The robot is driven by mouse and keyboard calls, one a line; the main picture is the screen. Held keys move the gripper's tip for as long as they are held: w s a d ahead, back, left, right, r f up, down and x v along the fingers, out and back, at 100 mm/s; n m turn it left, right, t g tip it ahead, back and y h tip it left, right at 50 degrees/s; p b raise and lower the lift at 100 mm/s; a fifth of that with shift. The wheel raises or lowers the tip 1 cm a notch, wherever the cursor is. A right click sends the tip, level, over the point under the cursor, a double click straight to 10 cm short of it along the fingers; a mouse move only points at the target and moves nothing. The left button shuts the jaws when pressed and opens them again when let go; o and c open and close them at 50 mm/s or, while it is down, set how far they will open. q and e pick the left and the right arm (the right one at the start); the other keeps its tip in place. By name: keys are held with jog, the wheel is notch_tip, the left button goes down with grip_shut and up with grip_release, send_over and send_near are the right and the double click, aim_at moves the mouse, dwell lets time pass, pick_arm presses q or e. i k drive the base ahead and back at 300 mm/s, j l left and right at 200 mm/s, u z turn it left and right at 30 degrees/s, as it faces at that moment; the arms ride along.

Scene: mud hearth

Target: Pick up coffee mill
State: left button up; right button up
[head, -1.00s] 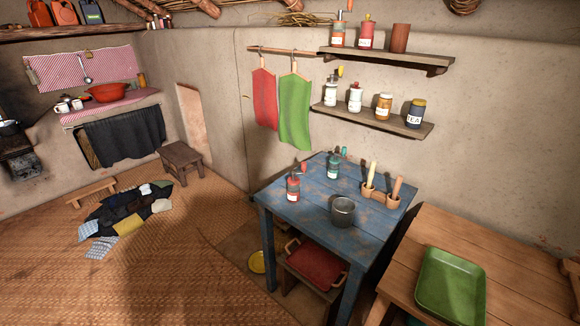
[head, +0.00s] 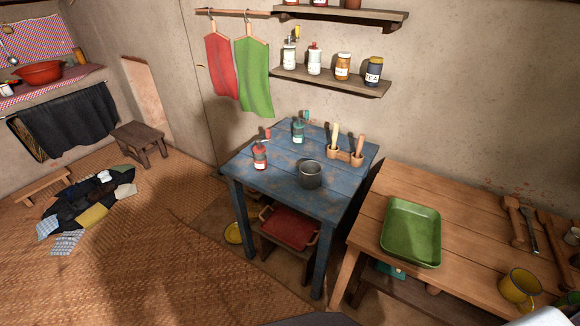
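Two small mill-like pieces with labels and side cranks stand upright on the blue table (head: 290,188). One is red with a red crank knob (head: 260,157), near the table's left edge. The other is teal with a teal knob (head: 298,131), farther back. A similar white-labelled piece with a yellow knob (head: 289,57) stands on the lower wall shelf. I cannot tell which one the task means by coffee mill.
A dark grey pot (head: 310,174) and two wooden mortars with pestles (head: 344,153) share the blue table. A wooden table at right holds a green tray (head: 411,231) and a yellow mug (head: 518,286). A red tray (head: 288,228) sits underneath.

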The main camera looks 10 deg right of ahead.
aim_at(260, 155)
jog(key=i+j+z, duration=0.1)
jog(key=j, duration=0.25)
jog(key=i+j+z, duration=0.1)
jog(key=i+j, duration=0.15)
jog(key=i+j+z, duration=0.1)
jog(key=j, duration=0.35)
jog(key=i+j+z, duration=0.15)
jog(key=j, duration=0.2)
jog(key=i+j+z, duration=0.1)
jog(key=j, duration=0.3)
jog(key=i+j+z, duration=0.1)
jog(key=j, duration=0.3)
jog(key=i+j+z, duration=0.1)
jog(key=j, duration=0.3)
jog(key=i, duration=0.05)
